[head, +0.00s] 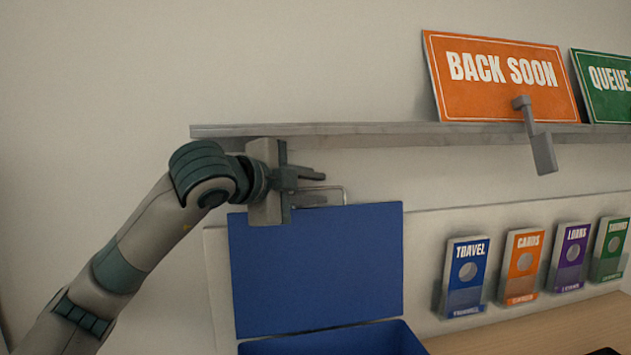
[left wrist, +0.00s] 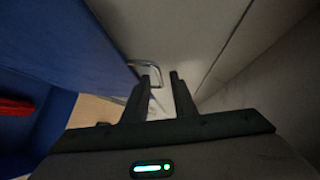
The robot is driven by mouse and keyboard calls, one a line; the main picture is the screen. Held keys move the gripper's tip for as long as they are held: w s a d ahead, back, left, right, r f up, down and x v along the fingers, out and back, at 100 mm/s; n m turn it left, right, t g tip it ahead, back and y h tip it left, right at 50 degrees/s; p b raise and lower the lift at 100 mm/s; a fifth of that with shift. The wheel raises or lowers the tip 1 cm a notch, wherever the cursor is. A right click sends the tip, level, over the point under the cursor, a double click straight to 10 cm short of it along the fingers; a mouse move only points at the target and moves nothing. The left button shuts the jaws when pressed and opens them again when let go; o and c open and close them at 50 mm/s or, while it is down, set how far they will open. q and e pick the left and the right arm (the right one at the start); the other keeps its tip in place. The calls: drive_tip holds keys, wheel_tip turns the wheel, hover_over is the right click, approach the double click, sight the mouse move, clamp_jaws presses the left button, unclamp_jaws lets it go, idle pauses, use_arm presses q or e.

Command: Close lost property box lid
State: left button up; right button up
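The lost property box (head: 330,343) is blue and shows at the bottom of the head view. Its blue lid (head: 315,270) stands raised, close to upright, and also fills the left of the left wrist view (left wrist: 95,40). A metal loop handle (head: 345,192) rises at the lid's top edge. My left gripper (head: 318,176) is at the lid's upper edge, by the handle. In the left wrist view its two fingers (left wrist: 160,78) are apart, with the handle (left wrist: 147,64) near their tips. I cannot tell whether they touch it. My right gripper is not in view.
A grey shelf (head: 390,129) runs just above the lid and left gripper, carrying an orange sign (head: 500,90) and a green sign (head: 608,90). A grey bracket (head: 541,150) hangs at its front. Several leaflet holders (head: 465,275) stand right. A red item (left wrist: 16,106) lies inside the box.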

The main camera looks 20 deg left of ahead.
use_arm(q)
drive_tip(key=shift+w+d+f, duration=0.1)
drive_tip(key=shift+w+f, duration=0.05)
drive_tip(key=shift+w, duration=0.2)
clamp_jaws()
idle(1.3)
